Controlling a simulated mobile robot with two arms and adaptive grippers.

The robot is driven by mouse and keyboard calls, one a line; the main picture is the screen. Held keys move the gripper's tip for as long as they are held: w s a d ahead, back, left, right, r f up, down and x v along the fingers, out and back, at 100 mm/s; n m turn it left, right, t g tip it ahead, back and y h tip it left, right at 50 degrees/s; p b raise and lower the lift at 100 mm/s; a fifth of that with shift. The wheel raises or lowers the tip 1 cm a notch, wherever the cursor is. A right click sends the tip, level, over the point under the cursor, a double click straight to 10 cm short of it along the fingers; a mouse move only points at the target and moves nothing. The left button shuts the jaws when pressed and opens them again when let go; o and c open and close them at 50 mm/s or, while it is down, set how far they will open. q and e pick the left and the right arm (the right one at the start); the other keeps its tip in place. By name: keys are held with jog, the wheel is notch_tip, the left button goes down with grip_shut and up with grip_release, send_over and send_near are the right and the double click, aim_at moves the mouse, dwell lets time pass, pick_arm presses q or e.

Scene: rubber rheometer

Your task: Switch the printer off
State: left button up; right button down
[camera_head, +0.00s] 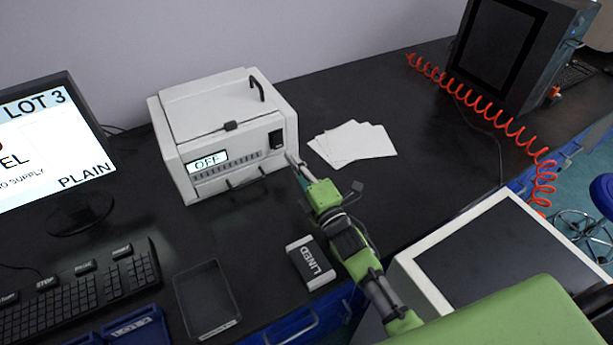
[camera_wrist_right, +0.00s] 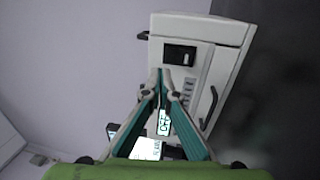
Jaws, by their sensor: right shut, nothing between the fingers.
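The white printer (camera_head: 220,130) stands on the black bench, and its display (camera_head: 207,162) reads OFF. Its black rocker switch (camera_head: 276,139) is at the right of the front face. My right gripper (camera_head: 292,160) is shut and empty, with its fingertips close to the front face just below and right of the switch. In the right wrist view the printer (camera_wrist_right: 200,30) appears turned on its side, with the switch (camera_wrist_right: 180,55) just beyond the fingertips (camera_wrist_right: 164,84). I cannot tell whether the fingertips touch the printer. My left gripper is not in view.
White sheets (camera_head: 352,142) lie right of the printer. A box marked LINED (camera_head: 310,262), a dark tray (camera_head: 207,300) and a keyboard (camera_head: 85,285) lie in front. A monitor (camera_head: 50,140) stands at left. A red coiled hose (camera_head: 480,110) crosses the bench at right.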

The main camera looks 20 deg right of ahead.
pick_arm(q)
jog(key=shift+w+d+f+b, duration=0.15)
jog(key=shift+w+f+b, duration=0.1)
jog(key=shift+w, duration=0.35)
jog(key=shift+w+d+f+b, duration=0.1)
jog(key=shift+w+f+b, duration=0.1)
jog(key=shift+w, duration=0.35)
pick_arm(e)
jog(key=s+d+r, duration=0.1)
jog(key=s, duration=0.5)
jog(key=shift+s+d, duration=0.2)
jog(key=shift+s, duration=0.05)
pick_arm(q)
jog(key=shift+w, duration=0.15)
pick_arm(e)
jog(key=shift+f, duration=0.15)
